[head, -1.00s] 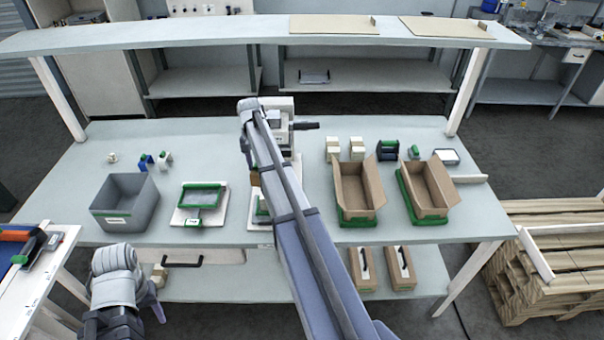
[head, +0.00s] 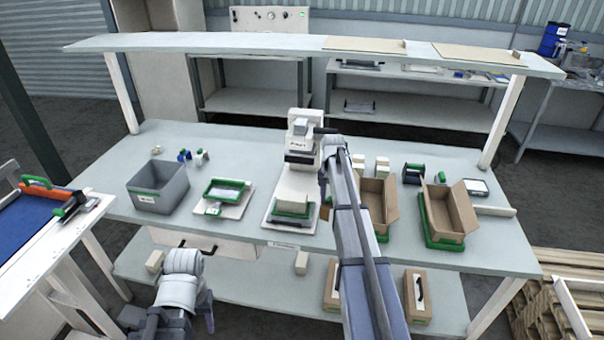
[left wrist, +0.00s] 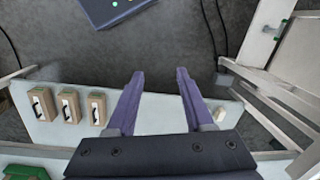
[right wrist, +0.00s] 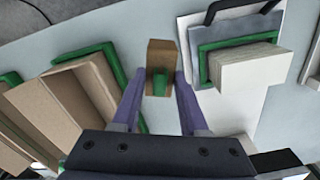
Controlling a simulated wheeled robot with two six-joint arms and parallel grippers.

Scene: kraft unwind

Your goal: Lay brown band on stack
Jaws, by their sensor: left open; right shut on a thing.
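A pale stack (head: 293,206) lies on the white base of the press (head: 299,168); it also shows in the right wrist view (right wrist: 250,70), beside a green frame with a dark handle. My right gripper (right wrist: 160,78) is shut on the brown band (right wrist: 160,52), a small brown piece with a green part at its near end. The band is right of the stack in the head view and left of it in the right wrist view, apart from it. My right arm hides most of that gripper in the head view. My left gripper (left wrist: 158,75) is open and empty, low in front of the table.
A grey bin (head: 158,187) and a green-framed pad (head: 224,197) stand left of the press. Two open cartons (head: 378,205) (head: 450,212) stand on the right in green frames. A raised shelf (head: 300,42) spans the back. Small blocks and tools sit behind the cartons.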

